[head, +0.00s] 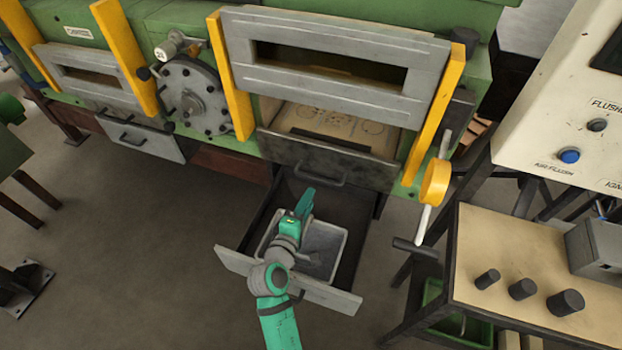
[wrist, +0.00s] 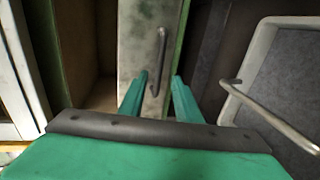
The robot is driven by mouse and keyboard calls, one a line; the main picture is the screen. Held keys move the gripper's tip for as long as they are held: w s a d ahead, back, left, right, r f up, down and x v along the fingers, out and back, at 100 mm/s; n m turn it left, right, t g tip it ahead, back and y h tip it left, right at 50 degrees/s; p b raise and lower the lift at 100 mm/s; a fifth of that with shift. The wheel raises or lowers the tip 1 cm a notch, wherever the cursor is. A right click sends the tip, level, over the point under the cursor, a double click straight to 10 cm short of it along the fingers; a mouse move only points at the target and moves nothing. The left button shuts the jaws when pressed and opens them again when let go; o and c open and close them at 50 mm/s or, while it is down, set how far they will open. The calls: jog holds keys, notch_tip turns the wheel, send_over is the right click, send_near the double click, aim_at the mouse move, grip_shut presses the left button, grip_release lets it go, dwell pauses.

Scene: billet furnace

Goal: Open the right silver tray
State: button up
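The right silver tray (head: 335,284), a drawer with a pale metal front, is pulled out below the right furnace opening in the head view. A light-rimmed grey bin sits inside it; the bin's rim (wrist: 262,40) shows at the right in the wrist view. My gripper (head: 306,200) is above the drawer's inner part, near the furnace front. In the wrist view my gripper (wrist: 157,98) has its fingers apart, with nothing seen held. A panel with a bar handle (wrist: 160,55) lies beyond them; contact cannot be told. My arm hides part of the drawer front.
A dark panel with a handle (head: 322,176) is just above the drawer. A left silver drawer (head: 142,138) appears shut. Yellow posts (head: 436,120) flank the opening. A workbench (head: 510,265) with dark cylinders stands at right. The floor (head: 130,260) at left is clear.

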aim_at(319, 178)
jog(key=x, duration=1.1)
jog(key=shift+r, duration=0.1)
grip_shut()
